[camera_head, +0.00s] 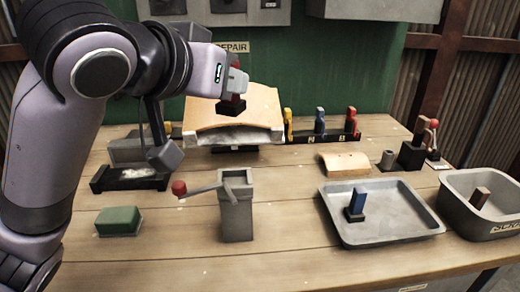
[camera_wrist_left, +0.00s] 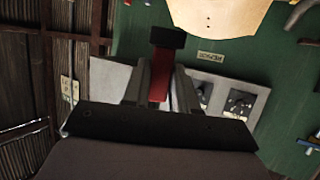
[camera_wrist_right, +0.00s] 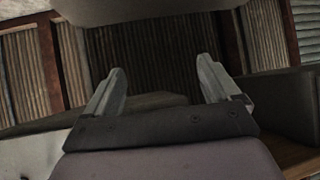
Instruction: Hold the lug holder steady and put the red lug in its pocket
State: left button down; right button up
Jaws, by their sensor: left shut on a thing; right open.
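The red lug (camera_head: 236,98) hangs in the air with its black foot down, above the front of a wooden curved board. My left gripper (camera_head: 236,84) is shut on it. In the left wrist view, the red lug (camera_wrist_left: 159,84) sits between the fingers with its black foot (camera_wrist_left: 167,38) at the far end. A dark rack (camera_head: 322,138) at the back of the bench holds yellow, blue and red upright pieces. I cannot tell for certain whether this rack is the lug holder. My right gripper (camera_wrist_right: 160,88) is open and empty, and out of the head view.
A grey post with a red-knobbed crank (camera_head: 237,218) stands mid-bench. A green block (camera_head: 118,221) lies at left. A grey tray (camera_head: 405,235) with a blue piece and a grey bin (camera_head: 500,222) with a brown piece are at right. The front middle bench is bare.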

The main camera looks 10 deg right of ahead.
jog(key=a+r+m+g+y, duration=0.4)
jog(key=a+r, duration=0.2)
jog(key=a, duration=0.5)
jog(key=a+r+m+g+y, duration=0.4)
jog(key=a+r+m+g, duration=0.15)
jog(key=a, duration=0.55)
jog(key=d+r+g, duration=0.3)
jog(key=d+r, duration=0.3)
jog(key=r, duration=0.6)
jog(key=m+t, duration=0.5)
send_near(237, 219)
notch_tip(237, 219, down, 2)
jog(key=d, duration=0.1)
jog(key=w+d+r+m+t+y, duration=0.1)
jog(key=w+d+r+m+t, duration=0.25)
jog(key=w+d+r, duration=0.4)
jog(key=shift+s+a+f+m+g+y, duration=0.4)
jog(key=shift+a+f+g, duration=0.65)
jog(key=shift+a+f, duration=1.2)
jog(key=shift+s+a+f+m+g+y, duration=0.35)
jog(key=shift+a+f+g, duration=0.85)
jog(key=shift+a, duration=2)
jog(key=shift+s+a+f+m+g+y, duration=0.25)
jog(key=shift+s+a+f+g, duration=0.5)
jog(key=shift+a+f, duration=1.55)
